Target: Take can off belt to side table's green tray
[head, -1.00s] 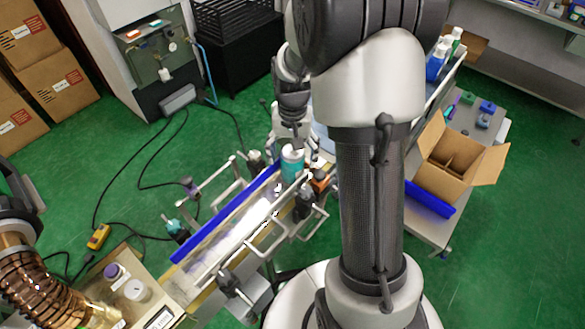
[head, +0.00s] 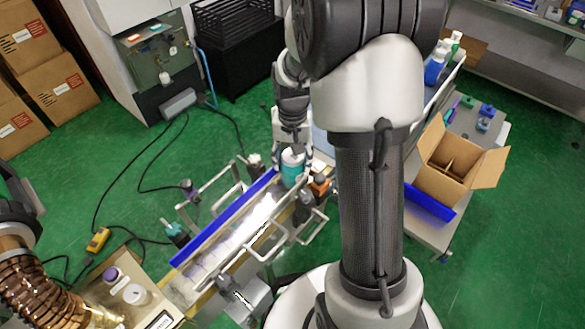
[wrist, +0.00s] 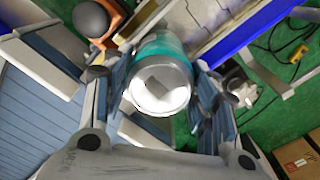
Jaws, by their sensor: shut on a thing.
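The can (head: 292,168) is teal with a pale top and stands upright at the far end of the belt (head: 205,262). In the wrist view the can (wrist: 158,88) sits between the two finger pads, its pale round top facing the camera. My gripper (head: 291,152) comes down from above and is shut on the can. I cannot tell whether the can's base still touches the belt. No green tray can be made out; my arm hides part of the right side.
Metal guide rails and a blue rail (head: 222,218) run along the belt. An orange-and-black sensor (head: 320,186) is close to the can's right.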

